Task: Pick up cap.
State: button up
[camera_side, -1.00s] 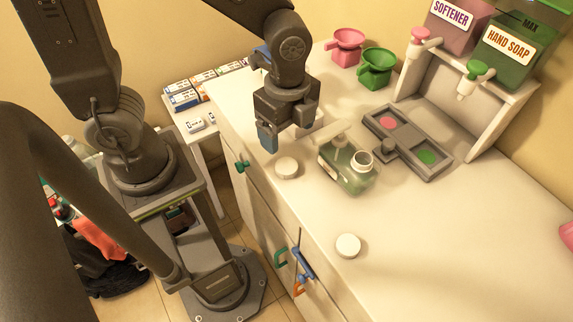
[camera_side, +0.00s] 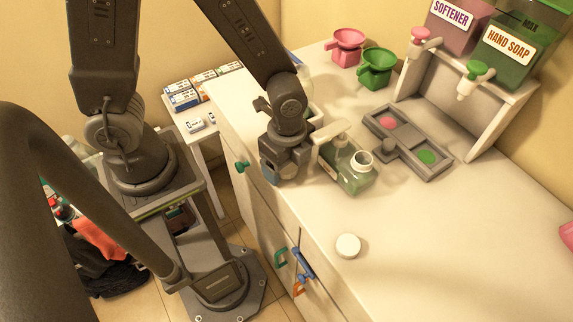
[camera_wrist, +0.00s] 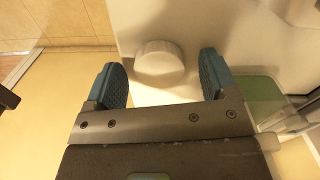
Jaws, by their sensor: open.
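A round white cap (camera_wrist: 158,59) lies on the counter in the wrist view, between and slightly ahead of the blue fingertips of my gripper (camera_wrist: 162,72). My gripper is open, with a finger to each side of the cap and gaps showing. In the side view my gripper (camera_side: 277,181) is low over the counter's left edge and hides this cap. A second white cap (camera_side: 348,245) lies in the open nearer the front of the counter.
A green bottle (camera_side: 352,183) with an open white neck stands close right of my gripper; its green side (camera_wrist: 258,97) shows in the wrist view. A grey tray (camera_side: 408,143), dispenser stand (camera_side: 497,118) and pink (camera_side: 347,50) and green (camera_side: 375,70) funnels stand farther back. The counter's front is mostly clear.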

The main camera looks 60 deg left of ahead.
jog(key=c, duration=1)
jog(key=shift+r, duration=0.1)
